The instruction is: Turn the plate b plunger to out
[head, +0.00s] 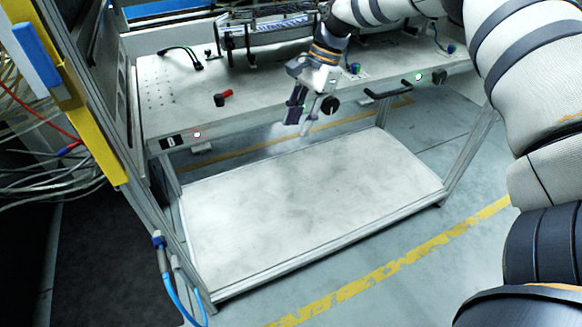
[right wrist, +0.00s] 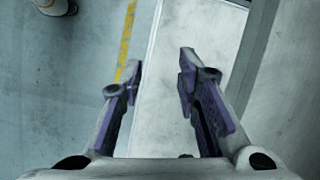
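A label B (head: 168,141) is on the left front face of the white bench (head: 180,110), beside a small red-lit light (head: 197,134). A small black fitting with a red handle (head: 227,94) sits on the bench top above it. I cannot tell for sure whether this is the plate b plunger, or its setting. My right gripper (head: 299,122) hangs at the bench's front edge, right of the red handle and apart from it. In the right wrist view its fingers (right wrist: 160,80) are apart with nothing between them. My left gripper is not in view.
A black handle (head: 388,91) and a green-lit light (head: 419,77) are at the bench's right front. A lower white shelf (head: 310,190) is bare. Cables (head: 45,150) hang at the left, and a rail assembly (head: 265,35) stands at the back.

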